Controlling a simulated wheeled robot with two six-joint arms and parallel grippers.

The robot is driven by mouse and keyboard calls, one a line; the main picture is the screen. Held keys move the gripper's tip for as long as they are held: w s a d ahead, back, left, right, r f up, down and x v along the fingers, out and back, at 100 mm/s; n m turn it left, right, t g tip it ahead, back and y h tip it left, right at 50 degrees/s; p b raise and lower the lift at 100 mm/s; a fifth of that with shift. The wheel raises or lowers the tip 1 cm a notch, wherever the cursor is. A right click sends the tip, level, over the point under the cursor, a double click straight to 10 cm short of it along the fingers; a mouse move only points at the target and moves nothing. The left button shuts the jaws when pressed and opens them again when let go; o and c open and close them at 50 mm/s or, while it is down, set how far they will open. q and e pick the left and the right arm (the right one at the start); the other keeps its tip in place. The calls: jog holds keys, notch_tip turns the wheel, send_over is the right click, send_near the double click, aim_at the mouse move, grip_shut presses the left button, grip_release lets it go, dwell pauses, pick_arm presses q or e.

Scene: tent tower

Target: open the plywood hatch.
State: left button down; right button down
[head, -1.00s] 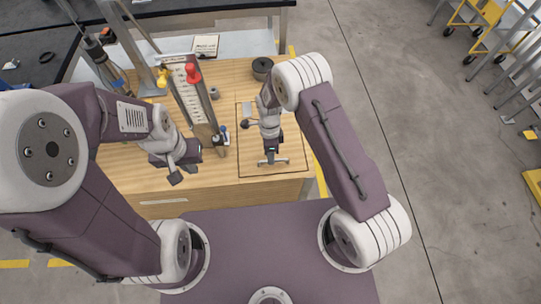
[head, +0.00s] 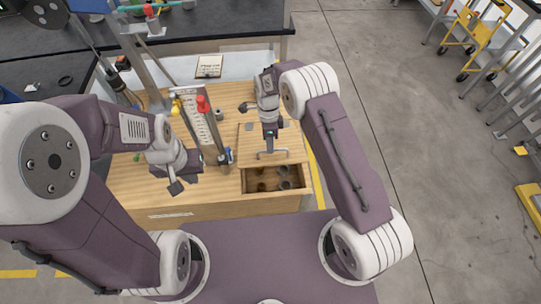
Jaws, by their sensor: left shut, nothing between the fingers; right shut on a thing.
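The plywood hatch (head: 290,143) is set in the wooden bench top, right of its middle. Its near edge looks raised and tilted up, and an open compartment (head: 262,187) shows below that edge. A grey bar handle (head: 271,153) is near the hatch's near edge. My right gripper (head: 270,148) is shut on this handle, and its arm hides part of the hatch. My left gripper (head: 175,187) is shut and empty over the left part of the bench, apart from the hatch.
Several small dark round things lie in the compartment (head: 283,172), partly hidden. Bare bench top (head: 133,190) lies at the left.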

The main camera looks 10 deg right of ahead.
jog(key=shift+w+d+r+p, duration=0.1)
jog(key=shift+w+r+p, duration=0.3)
jog(key=shift+w+r, duration=1.45)
jog(key=shift+w+f, duration=0.1)
jog(key=shift+f, duration=0.1)
jog(key=c, duration=1.5)
grip_release()
jog(key=shift+w, duration=0.1)
jog(key=shift+w+f, duration=0.15)
jog(key=shift+w, duration=0.1)
